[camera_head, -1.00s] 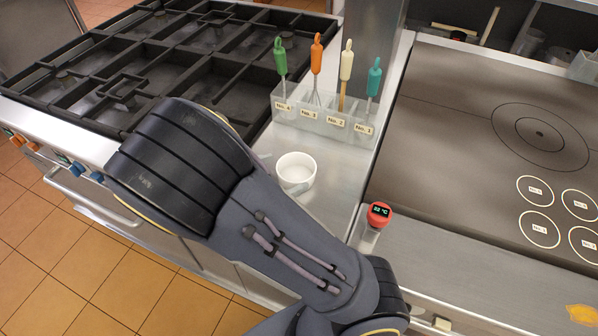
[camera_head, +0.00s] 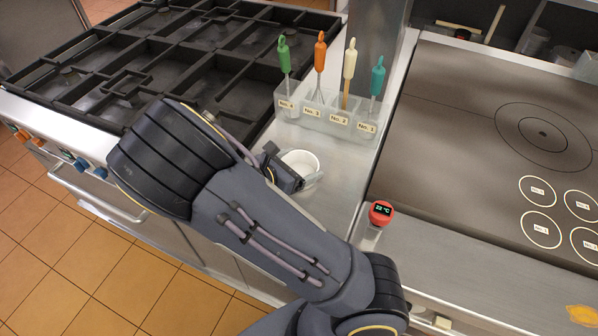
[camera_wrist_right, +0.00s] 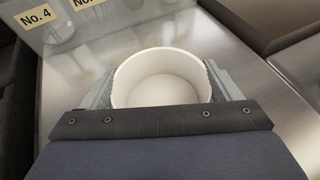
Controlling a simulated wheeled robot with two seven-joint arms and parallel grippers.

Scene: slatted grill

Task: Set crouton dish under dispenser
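The crouton dish, a small round white bowl (camera_head: 302,160), stands upright and empty on the steel counter in the head view. In the right wrist view the dish (camera_wrist_right: 162,80) sits between both fingers of my right gripper (camera_wrist_right: 160,85). Their pads lie close along its two sides; whether they press on it is unclear. In the head view my right gripper (camera_head: 296,180) is low at the dish's near side, partly covering it. My left gripper is out of view.
A black slatted grill (camera_head: 215,60) is at left and a flat dark cooktop (camera_head: 480,120) at right. Free counter lies between dish and dispenser, and right of the dish.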

